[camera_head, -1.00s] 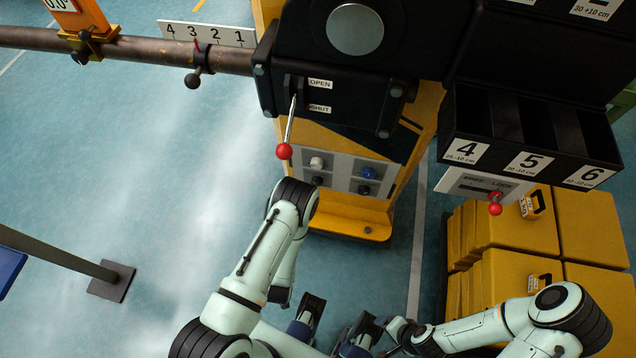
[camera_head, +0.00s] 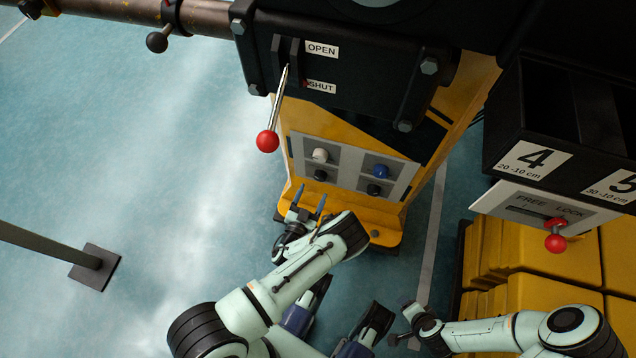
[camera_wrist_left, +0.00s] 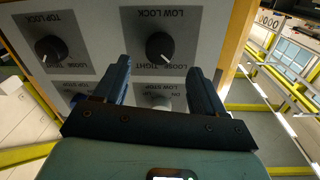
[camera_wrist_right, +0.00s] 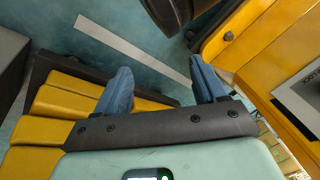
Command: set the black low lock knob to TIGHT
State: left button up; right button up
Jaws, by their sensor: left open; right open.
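The black low lock knob (camera_head: 320,175) is at the lower left of the grey panel (camera_head: 346,168) in the head view. In the left wrist view, which shows the panel upside down, the low lock knob (camera_wrist_left: 160,46) sits just beyond and between my left fingertips. Its white pointer slants toward the lower right of that picture, on the side of the LOOSE and TIGHT lettering; which word it marks is hard to tell. My left gripper (camera_head: 310,198) is open and empty, below the panel in the head view and apart from the knob. My right gripper (camera_wrist_right: 160,70) is open and empty, away from the panel.
A black top lock knob (camera_wrist_left: 50,48) is beside the low lock. A white knob (camera_head: 320,155) and a blue knob (camera_head: 381,171) are above them. Yellow blocks (camera_head: 545,255) stand at the right.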

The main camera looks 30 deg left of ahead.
aim_at(319, 179)
pick_arm(q)
jog(key=w, duration=0.2)
jog(key=w+a+b, duration=0.1)
jog(key=w, duration=0.2)
jog(key=shift+w, duration=0.15)
pick_arm(e)
jog(key=shift+g, duration=0.6)
jog(key=s+f, duration=0.2)
jog(key=s, duration=0.1)
jog(key=shift+d+f, duration=0.25)
jog(key=shift+f, duration=0.15)
pick_arm(q)
jog(key=c, duration=1.1)
